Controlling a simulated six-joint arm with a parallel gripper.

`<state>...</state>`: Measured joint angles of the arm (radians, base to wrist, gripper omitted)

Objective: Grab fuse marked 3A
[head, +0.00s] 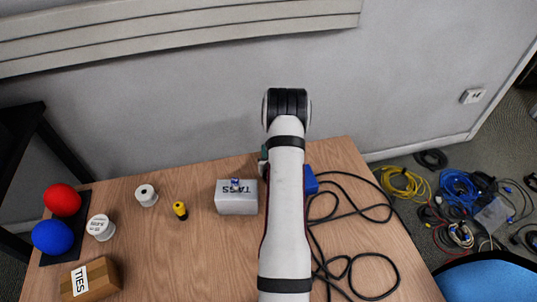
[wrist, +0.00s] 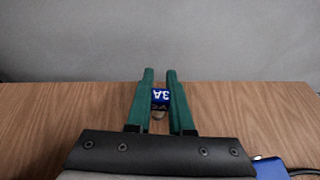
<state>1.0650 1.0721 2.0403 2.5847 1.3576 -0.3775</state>
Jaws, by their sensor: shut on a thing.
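The fuse (wrist: 160,95) has a blue band marked 3A and shows in the wrist view between the two green fingers of my gripper (wrist: 160,73). My gripper is shut on it, with the fuse a little back from the fingertips. The wooden table top lies behind and below it in that view. In the head view my own arm covers the fuse and most of my gripper.
A grey TAGS box (head: 236,203) with a small blue item on top stands left of my arm. A blue block (head: 310,181) and a black cable (head: 352,262) lie right. A yellow-black item (head: 180,210), white spools (head: 146,195) and a TIES box (head: 92,279) are left.

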